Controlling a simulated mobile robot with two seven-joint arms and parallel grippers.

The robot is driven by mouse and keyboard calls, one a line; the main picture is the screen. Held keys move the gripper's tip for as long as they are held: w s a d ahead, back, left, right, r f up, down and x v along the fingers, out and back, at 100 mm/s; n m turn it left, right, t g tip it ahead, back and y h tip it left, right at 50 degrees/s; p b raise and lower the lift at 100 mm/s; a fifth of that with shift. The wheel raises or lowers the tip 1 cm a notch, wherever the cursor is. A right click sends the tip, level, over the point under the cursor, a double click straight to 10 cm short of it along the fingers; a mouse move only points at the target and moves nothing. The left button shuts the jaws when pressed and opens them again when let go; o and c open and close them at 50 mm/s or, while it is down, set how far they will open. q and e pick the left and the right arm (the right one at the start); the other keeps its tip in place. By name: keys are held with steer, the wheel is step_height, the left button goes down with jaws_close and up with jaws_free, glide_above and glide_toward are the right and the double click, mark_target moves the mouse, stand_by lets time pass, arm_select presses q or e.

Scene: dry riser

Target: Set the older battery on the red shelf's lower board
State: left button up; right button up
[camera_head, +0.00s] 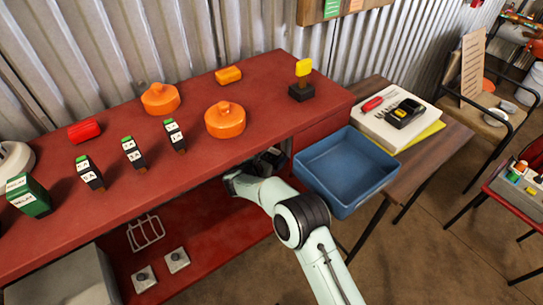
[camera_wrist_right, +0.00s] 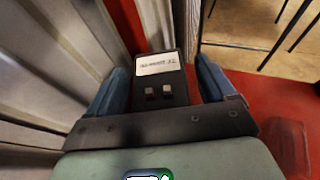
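The red shelf has a top board (camera_head: 200,85) and a lower board (camera_head: 210,255). My right arm reaches in under the front edge of the top board, and the right gripper (camera_head: 266,162) is mostly hidden there in the head view. In the right wrist view, the blue fingers of the right gripper (camera_wrist_right: 163,85) are on both sides of a black battery (camera_wrist_right: 160,77) and appear to grip it. The battery has a white label, too small to read surely, and two small terminals, one reddish and one grey. Whether it touches a board is unclear. My left gripper is out of view.
Two small grey blocks (camera_head: 177,260) and a wire rack (camera_head: 146,232) are on the lower board. Orange discs, black blocks and a green box (camera_head: 30,195) stand on top. A blue bin (camera_head: 345,170) is right of my arm. The lower board's middle looks clear.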

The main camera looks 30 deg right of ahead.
steer(key=shift+r, duration=0.2)
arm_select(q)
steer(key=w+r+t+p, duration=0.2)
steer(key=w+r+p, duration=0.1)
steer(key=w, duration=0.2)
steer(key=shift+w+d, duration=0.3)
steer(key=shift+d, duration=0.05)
arm_select(e)
steer(key=v, duration=1.2)
steer(key=shift+a, duration=0.1)
